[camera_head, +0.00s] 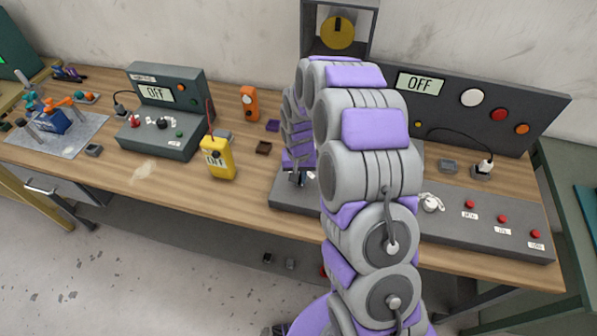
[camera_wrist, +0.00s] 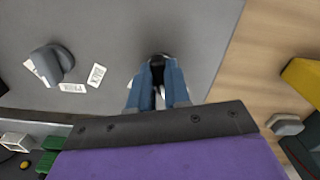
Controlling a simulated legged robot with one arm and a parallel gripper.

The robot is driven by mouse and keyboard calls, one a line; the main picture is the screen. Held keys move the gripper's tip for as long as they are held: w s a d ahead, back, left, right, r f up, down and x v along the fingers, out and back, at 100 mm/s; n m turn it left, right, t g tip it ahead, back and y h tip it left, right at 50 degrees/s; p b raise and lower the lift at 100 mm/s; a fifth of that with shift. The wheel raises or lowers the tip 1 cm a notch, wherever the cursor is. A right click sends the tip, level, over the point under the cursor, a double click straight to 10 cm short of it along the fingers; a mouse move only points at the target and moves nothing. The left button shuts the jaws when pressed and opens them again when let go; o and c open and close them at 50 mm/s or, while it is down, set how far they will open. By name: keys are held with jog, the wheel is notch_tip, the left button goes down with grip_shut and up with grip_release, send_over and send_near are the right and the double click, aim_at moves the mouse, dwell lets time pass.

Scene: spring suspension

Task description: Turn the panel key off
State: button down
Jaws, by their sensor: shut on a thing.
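The grey panel (camera_head: 500,236) lies along the front right of the bench, partly hidden behind my arm. In the wrist view its flat grey surface (camera_wrist: 200,25) fills the upper middle. My gripper (camera_wrist: 158,76) has its two blue fingers pointing at the panel, shut on the small black head of the key (camera_wrist: 157,58). In the head view my gripper (camera_head: 297,180) is over the panel's left end, and the key cannot be made out there. A silvery part shows between the fingers. The key's exact angle is unclear.
A grey knob (camera_wrist: 50,64) with white labels (camera_wrist: 97,75) is left of my gripper in the wrist view. A yellow meter (camera_head: 218,158) stands on the wooden bench left of the panel. The upright back panel's display (camera_head: 420,84) reads OFF.

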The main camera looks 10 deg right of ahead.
jog(key=shift+w+r+n+p, duration=0.1)
jog(key=shift+n+p, duration=0.4)
jog(key=shift+n, duration=0.8)
jog(key=c, duration=1.1)
grip_release()
notch_tip(320, 180, up, 17)
jog(key=shift+r+p, duration=0.1)
jog(key=shift+p, duration=0.8)
